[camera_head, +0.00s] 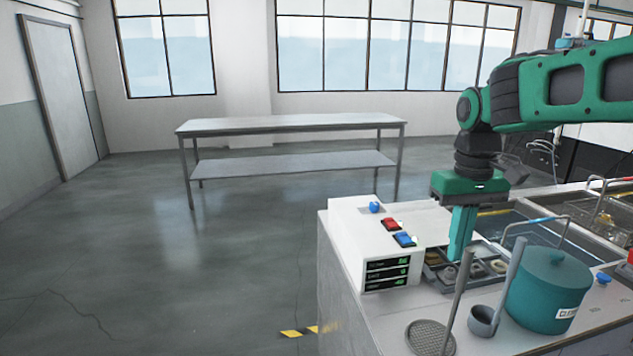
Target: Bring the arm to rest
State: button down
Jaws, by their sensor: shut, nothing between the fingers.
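My green and black arm reaches in from the upper right. My gripper (459,258) points straight down with its teal fingers together and nothing seen between them. Its tips are at or just above a dark divided tray (433,277) that holds several small parts. I cannot tell whether the tips touch the tray.
A white control box (350,240) with a blue knob, red and blue buttons and green displays stands left of my gripper. A teal lidded pot (548,290), a ladle (482,318) and a strainer (430,338) stand close in front. Water-filled tanks (535,232) lie behind. A table (290,124) stands far off; floor between is clear.

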jog(key=s+d+f+m, duration=0.2)
jog(key=s+d+f, duration=0.1)
jog(key=s, duration=0.5)
jog(key=s+d+f+m, duration=0.3)
jog(key=s+d+f, duration=0.1)
jog(key=s+d, duration=0.2)
jog(key=s+d+f+m, duration=0.2)
jog(key=s+d+f, duration=0.1)
jog(key=s, duration=0.6)
jog(key=shift+s+d+f+m, duration=0.3)
jog(key=shift+d+f, duration=0.1)
jog(key=shift+d, duration=0.45)
jog(key=shift+w+f, duration=0.25)
jog(key=shift+w, duration=0.35)
